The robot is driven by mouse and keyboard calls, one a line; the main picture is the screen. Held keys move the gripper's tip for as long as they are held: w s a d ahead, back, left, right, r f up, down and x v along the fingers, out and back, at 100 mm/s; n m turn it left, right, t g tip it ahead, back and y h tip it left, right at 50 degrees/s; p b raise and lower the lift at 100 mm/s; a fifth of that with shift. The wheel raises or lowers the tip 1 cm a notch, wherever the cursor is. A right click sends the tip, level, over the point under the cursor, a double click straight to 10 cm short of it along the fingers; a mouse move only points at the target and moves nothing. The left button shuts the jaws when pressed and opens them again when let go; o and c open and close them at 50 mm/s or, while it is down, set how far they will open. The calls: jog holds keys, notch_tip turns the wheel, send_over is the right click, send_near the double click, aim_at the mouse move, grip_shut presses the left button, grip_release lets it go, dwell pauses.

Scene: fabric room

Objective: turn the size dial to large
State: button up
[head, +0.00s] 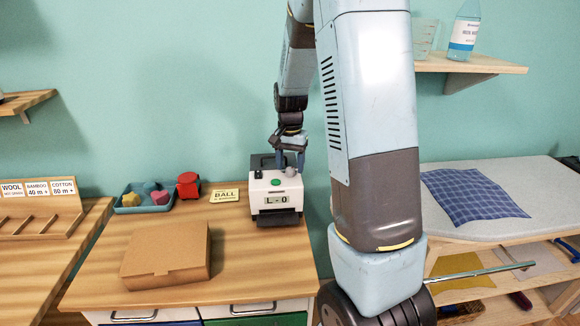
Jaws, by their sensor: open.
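The white machine (258,203) stands at the back of the wooden table, against the wall. Its front display (283,199) appears to read "L - 0". A small grey round knob (290,172), likely the size dial, is on its sloping top at the right, beside a green button (276,182). My gripper (290,161) points down just above and behind the knob, with its fingers apart and nothing visible between them. Whether the fingertips touch the knob or the machine cannot be told at this size.
A closed cardboard box (166,253) lies in front on the left. A blue tray (143,197) with colored pieces, a red object (188,184) and a yellow "BALL" card (225,195) are left of the machine. My arm blocks the right side. Bare tabletop lies in front of the machine.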

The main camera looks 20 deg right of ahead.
aim_at(290, 169)
notch_tip(290, 169, up, 13)
jog(key=shift+f, duration=0.15)
dwell(0.6)
jog(key=s+a+r+n+t, duration=0.2)
jog(key=s, duration=0.6)
jog(key=s+a+r+n+t, duration=0.1)
jog(key=s+a+r+n, duration=0.2)
jog(key=s, duration=0.6)
jog(key=s+a+r+n+t, duration=0.2)
jog(key=s+a+r+n, duration=0.1)
jog(key=s, duration=0.6)
jog(key=shift+t, duration=0.3)
